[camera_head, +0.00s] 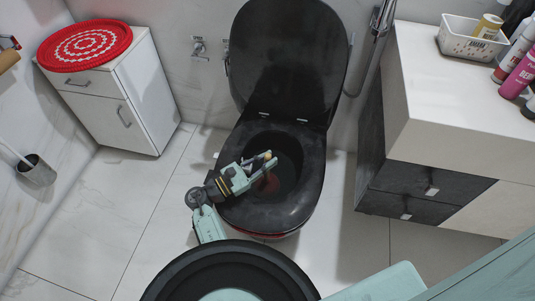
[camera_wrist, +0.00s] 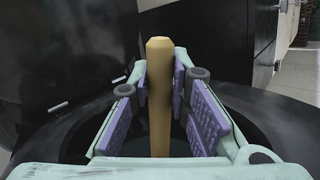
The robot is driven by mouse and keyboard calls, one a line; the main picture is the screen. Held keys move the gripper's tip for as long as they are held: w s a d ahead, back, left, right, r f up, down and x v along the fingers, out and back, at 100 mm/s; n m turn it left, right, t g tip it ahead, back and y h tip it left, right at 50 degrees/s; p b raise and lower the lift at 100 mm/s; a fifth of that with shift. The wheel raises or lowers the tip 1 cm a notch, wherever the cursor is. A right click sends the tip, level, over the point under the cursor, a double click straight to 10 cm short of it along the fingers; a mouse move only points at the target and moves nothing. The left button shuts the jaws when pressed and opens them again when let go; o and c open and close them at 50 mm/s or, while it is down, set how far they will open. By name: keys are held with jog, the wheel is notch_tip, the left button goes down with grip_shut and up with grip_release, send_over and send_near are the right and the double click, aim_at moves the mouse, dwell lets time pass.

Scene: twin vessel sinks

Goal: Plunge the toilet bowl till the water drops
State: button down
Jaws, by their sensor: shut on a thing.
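The black toilet (camera_head: 275,205) stands against the back wall with its lid (camera_head: 288,55) raised. My gripper (camera_head: 262,162) is over the bowl opening and is shut on the plunger's wooden handle, whose end (camera_head: 268,155) shows between the fingers. In the wrist view the handle (camera_wrist: 159,95) stands roughly upright between the purple finger pads of my gripper (camera_wrist: 160,85). The cup is hidden in the wrist view. The water level cannot be made out in the dark bowl.
A white cabinet (camera_head: 130,100) with a round red mat (camera_head: 85,45) stands at the left. A counter (camera_head: 460,90) with a white basket (camera_head: 470,42) and bottles is at the right. A toilet brush holder (camera_head: 38,172) hangs at far left. Tiled floor (camera_head: 100,235) is clear at left.

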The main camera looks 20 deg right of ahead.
jog(key=r+p, duration=0.1)
jog(key=p, duration=0.2)
jog(key=r+p, duration=0.1)
jog(key=p, duration=0.3)
jog(key=shift+s+r+n, duration=0.2)
jog(key=shift+s+n, duration=0.1)
jog(key=shift+s, duration=0.05)
jog(key=shift+f+b, duration=0.9)
jog(key=shift+f, duration=0.8)
